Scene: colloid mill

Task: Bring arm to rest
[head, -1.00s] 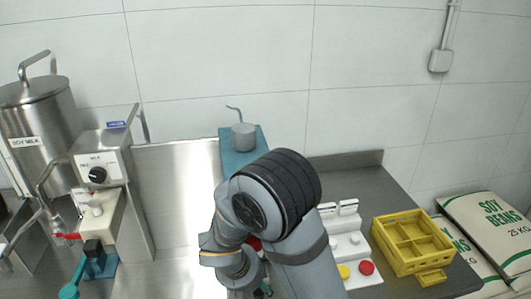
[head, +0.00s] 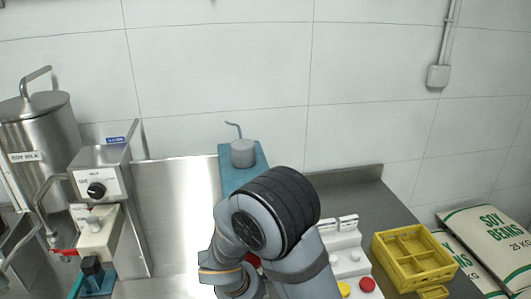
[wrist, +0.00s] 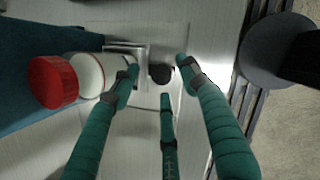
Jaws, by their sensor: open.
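My gripper (wrist: 160,78) shows in the wrist view with its teal fingers spread open and nothing held between them. Beyond the fingertips are a metal fitting and a dark round knob (wrist: 161,74) against a pale metal surface; I cannot tell whether the fingers touch them. A red cap (wrist: 52,83) and a white round piece lie left of the fingers, by a teal surface. In the head view my bent arm fills the lower middle and hides the gripper.
A teal machine with a grey cylinder (head: 243,153) stands behind my arm. A yellow crate (head: 412,262), red button (head: 367,285) and soy bean sacks (head: 488,240) are right. A soy milk tank (head: 40,128) and dial box (head: 100,178) are left.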

